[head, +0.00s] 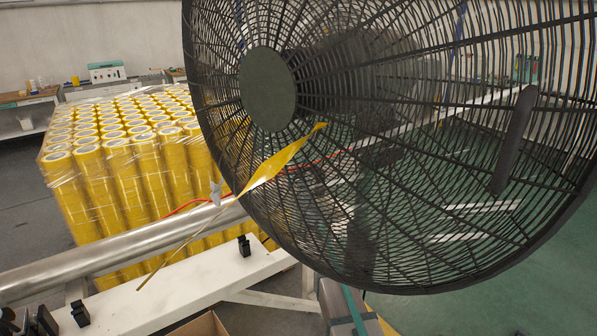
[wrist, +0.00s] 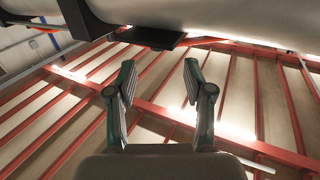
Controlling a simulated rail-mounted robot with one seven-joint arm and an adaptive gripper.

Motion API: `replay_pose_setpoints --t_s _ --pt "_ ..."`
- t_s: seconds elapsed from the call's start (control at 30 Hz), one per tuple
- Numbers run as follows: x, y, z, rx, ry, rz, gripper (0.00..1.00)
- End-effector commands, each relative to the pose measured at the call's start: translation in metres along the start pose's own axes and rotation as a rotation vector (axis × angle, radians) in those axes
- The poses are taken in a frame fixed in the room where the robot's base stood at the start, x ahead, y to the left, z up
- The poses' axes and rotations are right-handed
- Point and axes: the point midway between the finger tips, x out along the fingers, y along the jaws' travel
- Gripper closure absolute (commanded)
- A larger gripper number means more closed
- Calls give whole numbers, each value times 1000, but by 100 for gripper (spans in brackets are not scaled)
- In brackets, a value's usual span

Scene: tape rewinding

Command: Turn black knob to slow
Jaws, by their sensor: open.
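A large black fan (head: 268,90) with a round wire grille fills the right of the head view. I cannot make out a black knob or a slow marking in either view; the fan's grille hides much of what lies behind it. My gripper (wrist: 158,76) shows in the wrist view with its two teal-and-grey fingers apart and nothing between them. It points toward a thick pale grey cylinder (wrist: 225,22) across the top, with a flat black plate (wrist: 155,37) under it. I cannot tell what the cylinder belongs to.
A yellow ribbon (head: 280,163) hangs on the grille. Wrapped yellow tape rolls (head: 110,170) stand in a stack at left. A silver roller (head: 110,255) and a white beam (head: 165,293) with black clamps cross the front left. Red bars (wrist: 165,115) fill the wrist background.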

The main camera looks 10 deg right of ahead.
Motion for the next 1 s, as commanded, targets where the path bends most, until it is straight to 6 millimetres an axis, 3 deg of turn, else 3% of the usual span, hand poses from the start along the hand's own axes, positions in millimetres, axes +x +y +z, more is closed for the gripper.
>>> replay_pose_setpoints --t_s 0.2,0.4,0.8,0.83,1.0 --pt "43 0 0 -1 0 1 48" --pt "71 1 0 -2 0 1 48" --pt "80 1 0 -2 0 1 48" --pt "79 1 0 -2 0 1 50" --pt "79 1 0 -2 0 1 78"
